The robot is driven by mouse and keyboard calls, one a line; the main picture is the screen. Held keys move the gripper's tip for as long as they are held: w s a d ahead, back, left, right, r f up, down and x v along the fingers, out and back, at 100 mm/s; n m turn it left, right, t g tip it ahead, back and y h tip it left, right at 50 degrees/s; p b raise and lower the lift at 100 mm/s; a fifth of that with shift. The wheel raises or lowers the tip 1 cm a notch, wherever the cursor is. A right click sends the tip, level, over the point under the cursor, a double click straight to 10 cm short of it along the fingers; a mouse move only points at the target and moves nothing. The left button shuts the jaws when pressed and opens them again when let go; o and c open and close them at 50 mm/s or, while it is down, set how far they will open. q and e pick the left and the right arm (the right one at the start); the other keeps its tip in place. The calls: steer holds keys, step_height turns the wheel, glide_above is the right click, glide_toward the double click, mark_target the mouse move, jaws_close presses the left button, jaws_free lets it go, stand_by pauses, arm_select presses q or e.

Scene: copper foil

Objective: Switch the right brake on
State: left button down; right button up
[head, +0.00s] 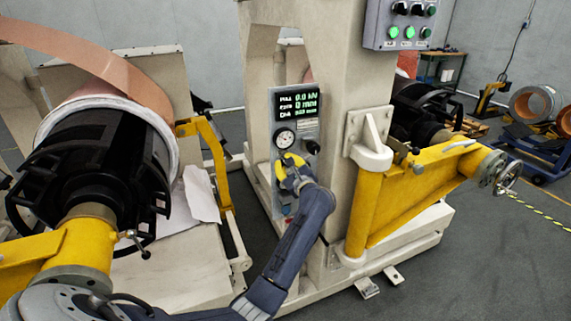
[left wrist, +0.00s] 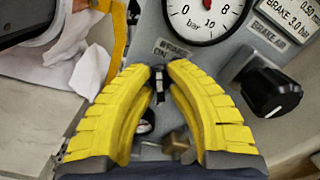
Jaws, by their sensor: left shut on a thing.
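My left gripper (head: 291,163) is at the grey control panel (head: 309,104) on the machine's column. In the left wrist view its yellow fingers (left wrist: 158,73) come together at the tips on a small dark switch lever (left wrist: 159,88). The fingers hide part of the switch. A partly covered label reading "BRAKE" and "ON" (left wrist: 172,50) is just above the fingertips. I cannot tell which position the lever is in. My right gripper is in neither view.
A pressure gauge (head: 284,138) and a black knob (head: 311,146) sit above and beside my left gripper. A lit display (head: 299,102) is at the panel's top. Yellow arms (head: 412,190) flank the column. A copper roll (head: 95,92) is at left.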

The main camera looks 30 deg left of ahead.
arm_select(q)
steer(key=shift+a+r, duration=0.1)
steer(key=shift+r, duration=0.2)
steer(key=c, duration=1.6)
jaws_free()
steer(key=shift+o, duration=0.3)
steer(key=shift+f, duration=0.15)
steer(key=v, duration=1.2)
